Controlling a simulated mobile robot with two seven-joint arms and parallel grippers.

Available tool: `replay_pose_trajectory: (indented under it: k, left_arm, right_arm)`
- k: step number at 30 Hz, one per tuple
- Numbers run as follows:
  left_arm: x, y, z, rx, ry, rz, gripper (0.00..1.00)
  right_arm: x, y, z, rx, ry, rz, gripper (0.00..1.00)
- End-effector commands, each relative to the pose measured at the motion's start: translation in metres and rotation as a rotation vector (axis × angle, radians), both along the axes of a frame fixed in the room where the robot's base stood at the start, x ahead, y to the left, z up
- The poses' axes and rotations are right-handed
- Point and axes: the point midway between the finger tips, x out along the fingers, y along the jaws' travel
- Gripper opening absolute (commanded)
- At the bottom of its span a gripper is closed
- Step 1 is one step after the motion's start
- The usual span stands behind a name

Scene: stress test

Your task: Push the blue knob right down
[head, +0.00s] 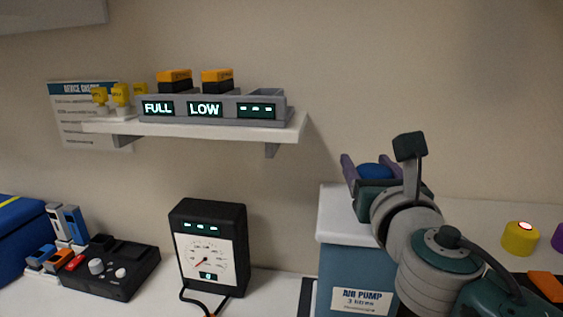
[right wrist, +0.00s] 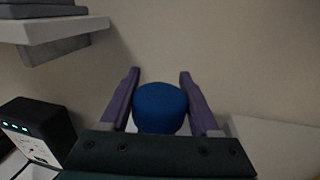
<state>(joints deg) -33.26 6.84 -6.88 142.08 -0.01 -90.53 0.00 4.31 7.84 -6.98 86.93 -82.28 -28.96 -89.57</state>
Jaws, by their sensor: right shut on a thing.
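The blue knob (head: 375,171) is at the white-topped air pump box (head: 341,262), right of centre in the head view. Its rounded top also shows in the right wrist view (right wrist: 160,104). My right gripper (head: 373,164) is shut on the blue knob, with one purple finger on each side of it. The knob's lower part is hidden behind the gripper body, so its height above the pump cannot be told. My left gripper is not in view.
A black gauge (head: 211,247) with a lit display stands left of the pump. A wall shelf (head: 205,129) holds a grey charger reading FULL and LOW. A yellow button (head: 520,238) sits at the right. A black control box (head: 110,269) is at the left.

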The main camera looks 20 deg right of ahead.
Motion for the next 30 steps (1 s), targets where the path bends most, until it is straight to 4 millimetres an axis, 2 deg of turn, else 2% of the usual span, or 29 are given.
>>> replay_pose_trajectory:
  k: [1,7,8,15,24,30]
  left_arm:
    - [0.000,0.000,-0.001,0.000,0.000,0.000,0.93]
    - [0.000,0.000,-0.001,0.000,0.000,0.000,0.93]
    - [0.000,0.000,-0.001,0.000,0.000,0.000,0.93]
    - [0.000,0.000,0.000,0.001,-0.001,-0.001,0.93]
    - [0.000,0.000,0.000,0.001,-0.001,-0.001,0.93]
    - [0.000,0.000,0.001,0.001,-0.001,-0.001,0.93]
  right_arm:
    - [-0.002,-0.001,-0.008,0.005,0.016,-0.001,0.00]
    - [-0.002,-0.001,-0.009,0.007,0.019,-0.001,0.00]
    - [-0.002,-0.001,-0.009,0.007,0.020,-0.001,0.66]
    - [-0.001,-0.001,-0.007,0.004,0.013,-0.001,0.93]
    - [-0.003,0.001,-0.005,0.003,0.011,0.000,0.93]
    - [-0.030,0.011,-0.006,0.004,0.012,0.001,0.93]
